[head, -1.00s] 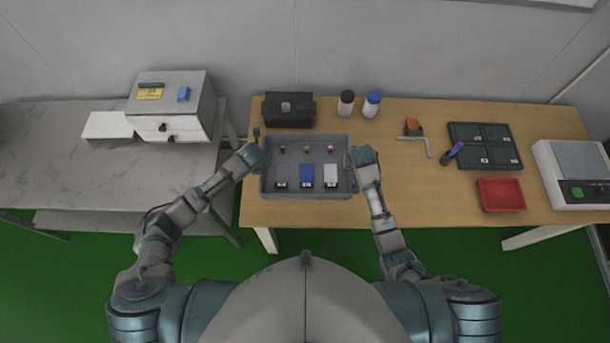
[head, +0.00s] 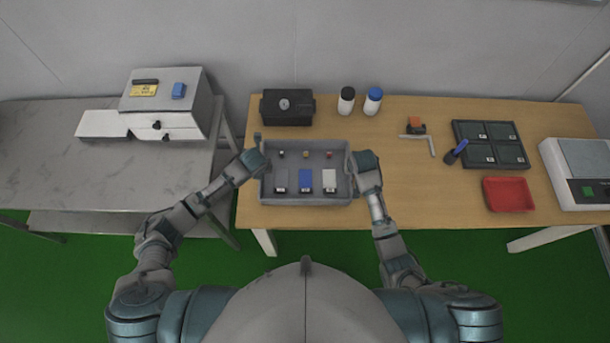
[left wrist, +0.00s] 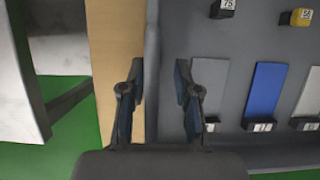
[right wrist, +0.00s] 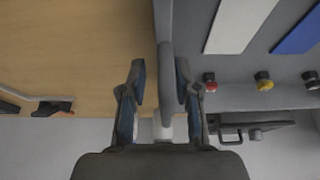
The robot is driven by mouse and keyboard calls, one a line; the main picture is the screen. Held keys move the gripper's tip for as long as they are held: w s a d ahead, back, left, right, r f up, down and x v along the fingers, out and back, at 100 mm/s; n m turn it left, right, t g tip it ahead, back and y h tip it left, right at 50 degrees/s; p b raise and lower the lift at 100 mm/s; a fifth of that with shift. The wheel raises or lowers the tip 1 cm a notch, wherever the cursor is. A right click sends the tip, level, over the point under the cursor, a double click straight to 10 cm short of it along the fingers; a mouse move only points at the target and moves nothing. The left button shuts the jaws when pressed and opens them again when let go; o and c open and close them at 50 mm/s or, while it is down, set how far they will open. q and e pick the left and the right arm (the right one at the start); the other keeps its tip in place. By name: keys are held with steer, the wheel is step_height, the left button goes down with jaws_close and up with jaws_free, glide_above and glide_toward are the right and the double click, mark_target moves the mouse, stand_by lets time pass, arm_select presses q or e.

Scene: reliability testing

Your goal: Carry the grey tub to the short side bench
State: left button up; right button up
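The grey tub (head: 305,201) sits on the wooden table near its left end. It holds three flat pieces, dark grey, blue (head: 306,180) and white, and three small knobbed parts behind them. My left gripper (head: 256,160) is at the tub's left wall; in the left wrist view its fingers (left wrist: 158,95) stand either side of the wall with gaps showing. My right gripper (head: 361,160) is at the right wall; in the right wrist view its open fingers (right wrist: 162,88) also straddle the wall. A marbled grey bench (head: 60,170) stands to the left.
A white-grey box unit (head: 165,100) with a low white block stands at the back of the marbled bench; its front is clear. On the table are a black case (head: 287,108) behind the tub, two bottles (head: 373,101), a black divided tray (head: 490,145) and a red tray (head: 508,194).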

arm_select(q)
steer(key=shift+d+r, duration=0.15)
steer(key=shift+d, duration=0.45)
arm_select(e)
steer(key=shift+d+f, duration=0.1)
steer(key=shift+d, duration=0.5)
arm_select(q)
steer(key=shift+s+a+r, duration=0.1)
steer(key=shift+a+r, duration=0.05)
steer(key=shift+r, duration=0.05)
arm_select(e)
steer(key=shift+a, duration=0.8)
steer(key=shift+d, duration=0.65)
steer(key=shift+s+r, duration=0.1)
steer(key=shift+r, duration=0.25)
steer(key=v, duration=0.7)
steer(key=a+v, duration=0.1)
steer(key=v, duration=0.2)
steer(key=shift+s+r, duration=0.1)
steer(key=shift+r, duration=0.3)
arm_select(q)
steer(key=d+v, duration=0.1)
steer(key=v, duration=1)
steer(key=shift+r, duration=0.2)
arm_select(e)
steer(key=shift+s+d+r, duration=0.15)
steer(key=shift+d, duration=0.45)
